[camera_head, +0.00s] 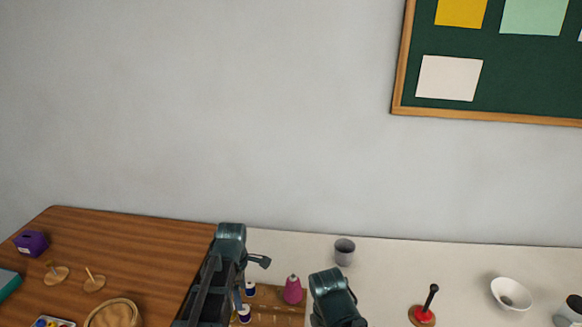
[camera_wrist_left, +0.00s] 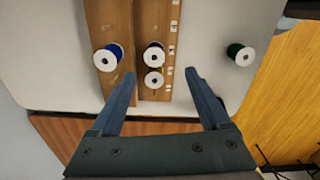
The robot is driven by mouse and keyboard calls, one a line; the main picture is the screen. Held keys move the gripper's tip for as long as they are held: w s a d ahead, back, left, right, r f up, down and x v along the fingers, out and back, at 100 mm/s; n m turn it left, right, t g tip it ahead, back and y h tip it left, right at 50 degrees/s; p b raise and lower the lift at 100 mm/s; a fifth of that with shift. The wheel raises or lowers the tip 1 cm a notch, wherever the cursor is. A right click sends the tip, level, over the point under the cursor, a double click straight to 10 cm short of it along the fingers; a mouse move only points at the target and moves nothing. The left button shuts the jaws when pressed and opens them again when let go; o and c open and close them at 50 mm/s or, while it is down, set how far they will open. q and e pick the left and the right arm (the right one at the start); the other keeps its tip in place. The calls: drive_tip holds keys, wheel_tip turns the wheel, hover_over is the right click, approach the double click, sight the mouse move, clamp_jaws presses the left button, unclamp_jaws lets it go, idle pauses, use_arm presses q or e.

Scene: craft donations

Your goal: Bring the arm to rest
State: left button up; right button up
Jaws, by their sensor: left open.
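My left gripper (camera_wrist_left: 161,74) is open in the left wrist view, its two fingers apart with nothing gripped. Beyond the fingers lies a wooden rack (camera_wrist_left: 136,22) with thread spools: a blue spool (camera_wrist_left: 108,57) on its left and two more (camera_wrist_left: 153,55) in line on its right part. These lie below the gap between the fingers or beside it. In the head view my left arm reaches over the tables, and a small part of the gripper (camera_head: 260,262) shows above the rack (camera_head: 275,315).
A green spool (camera_wrist_left: 240,54) lies apart on the white table. The brown table holds a purple box (camera_head: 31,243) and a round basket (camera_head: 113,314).

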use_arm(q)
drive_tip(key=s+d+m+y, duration=0.1)
drive_tip(key=s+d+m, duration=1.2)
drive_tip(key=m, duration=0.9)
drive_tip(key=shift+s+d+m, duration=0.25)
drive_tip(key=shift+s+m, duration=0.1)
drive_tip(key=shift+m, duration=0.05)
